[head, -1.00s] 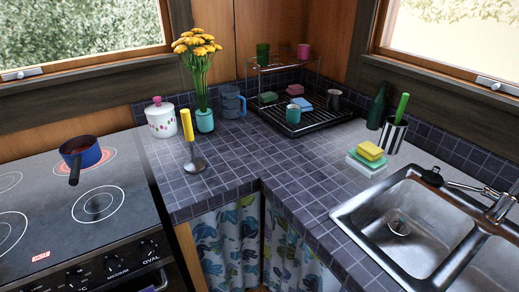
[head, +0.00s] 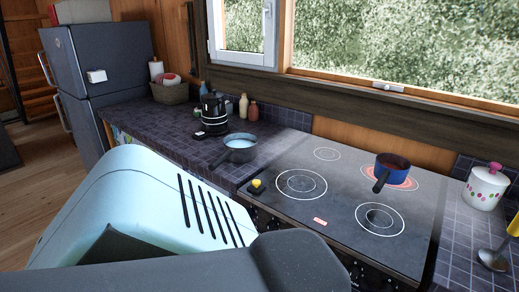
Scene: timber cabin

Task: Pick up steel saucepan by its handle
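A grey, steel-looking saucepan (head: 240,152) stands upright on the tiled counter, just left of the stove. Its dark handle (head: 220,160) points toward the lower left of the picture, and the inside looks pale blue. A second, blue saucepan (head: 398,162) with a reddish inside and dark handle sits on the glowing rear right burner. Parts of my own arm fill the lower left and lower middle of the head view, below the grey saucepan. Neither gripper shows in this view.
The stove (head: 340,200) stands right of the grey saucepan, with a yellow-topped item (head: 257,185) at its left edge. A black kettle (head: 214,112), bottles (head: 253,111) and a basket (head: 170,92) stand behind. A fridge (head: 95,85) is at far left.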

